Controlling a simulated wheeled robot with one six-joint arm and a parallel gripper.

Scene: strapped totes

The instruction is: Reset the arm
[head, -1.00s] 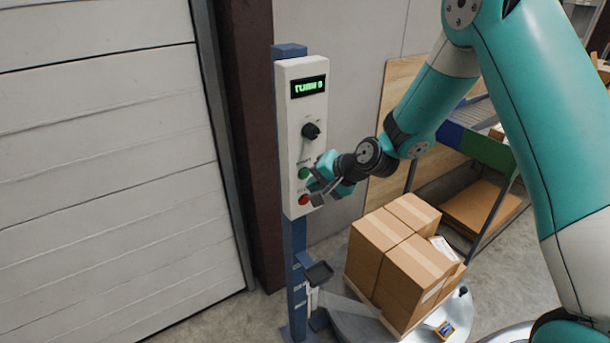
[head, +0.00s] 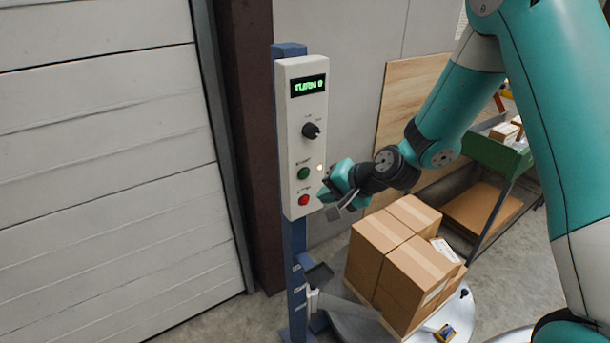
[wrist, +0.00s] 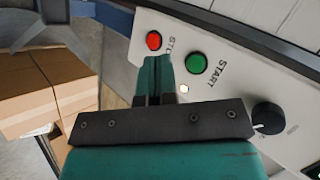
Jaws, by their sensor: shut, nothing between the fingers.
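My gripper (head: 328,192) is just right of the white control box (head: 292,230) in the head view, apart from its face as far as I can tell. Its fingers are shut and empty; they also show in the wrist view (wrist: 156,75). The box has a green-lit display (head: 308,86) that seems to read "TURN 0", a black knob (head: 311,130), a green button (head: 303,174) and a red button (head: 304,200). In the wrist view the green START button (wrist: 196,63) and red button (wrist: 153,40) lie beyond the fingertips. A small light glows beside the green button.
Stacked cardboard boxes (head: 410,255) stand on a round turntable (head: 462,318) below my arm. A blue post (head: 297,275) carries the control box. A white shutter door (head: 100,150) is at left. A green-edged rack (head: 495,155) stands at right.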

